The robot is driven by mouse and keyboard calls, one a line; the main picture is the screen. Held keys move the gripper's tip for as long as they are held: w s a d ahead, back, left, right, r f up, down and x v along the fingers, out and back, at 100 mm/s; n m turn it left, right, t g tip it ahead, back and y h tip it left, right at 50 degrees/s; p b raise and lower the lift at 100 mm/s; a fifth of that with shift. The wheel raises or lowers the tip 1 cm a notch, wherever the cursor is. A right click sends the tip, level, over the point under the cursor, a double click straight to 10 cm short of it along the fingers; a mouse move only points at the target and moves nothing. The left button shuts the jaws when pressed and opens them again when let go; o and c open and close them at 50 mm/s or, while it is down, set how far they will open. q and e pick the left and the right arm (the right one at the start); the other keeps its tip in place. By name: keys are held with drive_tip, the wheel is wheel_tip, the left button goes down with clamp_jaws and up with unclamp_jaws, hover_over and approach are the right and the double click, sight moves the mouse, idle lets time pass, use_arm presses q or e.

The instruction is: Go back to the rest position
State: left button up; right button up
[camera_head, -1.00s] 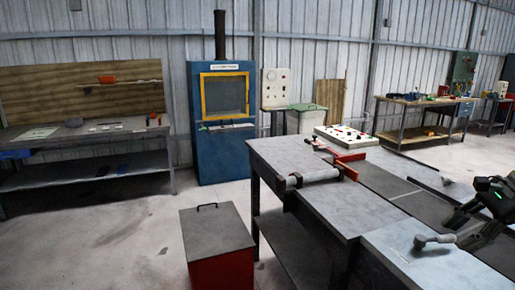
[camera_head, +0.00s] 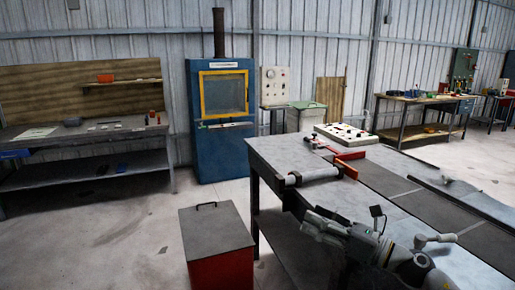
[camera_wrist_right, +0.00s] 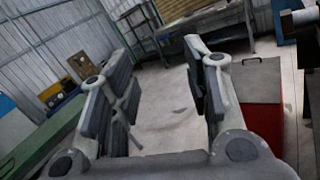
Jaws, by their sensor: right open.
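My right gripper (camera_head: 310,218) reaches in from the lower right of the head view, over the near side of the grey workbench (camera_head: 290,152). In the right wrist view the same gripper (camera_wrist_right: 160,80) has its two dark-padded fingers spread wide. Nothing is between them but a view of the floor. My left gripper is in neither view.
A red bin with a grey lid (camera_head: 217,232) stands on the floor left of the workbench; it also shows in the right wrist view (camera_wrist_right: 262,122). A white roller (camera_head: 315,175) and a crank handle (camera_head: 434,239) are on the bench. The floor at left is clear.

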drive_tip(key=s+d+f+m+t+h, duration=0.1)
drive_tip(key=s+d+f+m+h, duration=0.3)
drive_tip(key=f+m, duration=0.5)
drive_tip(key=s+d+f+m+h, duration=0.1)
drive_tip(key=s+f+m+h, duration=0.5)
drive_tip(key=m, duration=0.8)
drive_tip(key=s+d+f+m+t+h, duration=0.1)
drive_tip(key=s+d+f+m+h, duration=0.35)
drive_tip(key=m, duration=0.65)
drive_tip(key=s+a+f+m+g, duration=0.2)
drive_tip(key=s+f+m+g, duration=0.25)
drive_tip(key=s, duration=0.65)
drive_tip(key=s+a+f+m+g, duration=0.1)
drive_tip(key=s+f+m+g, duration=0.35)
drive_tip(key=s, duration=0.75)
wheel_tip(320, 180, down, 28)
drive_tip(key=n+g, duration=0.2)
drive_tip(key=s+d+f+g, duration=0.1)
drive_tip(key=s+d+f, duration=0.1)
drive_tip(key=s+f, duration=1.4)
drive_tip(key=shift+s+d+g+h, duration=0.3)
drive_tip(key=shift+s+h, duration=0.15)
drive_tip(key=shift+s, duration=0.3)
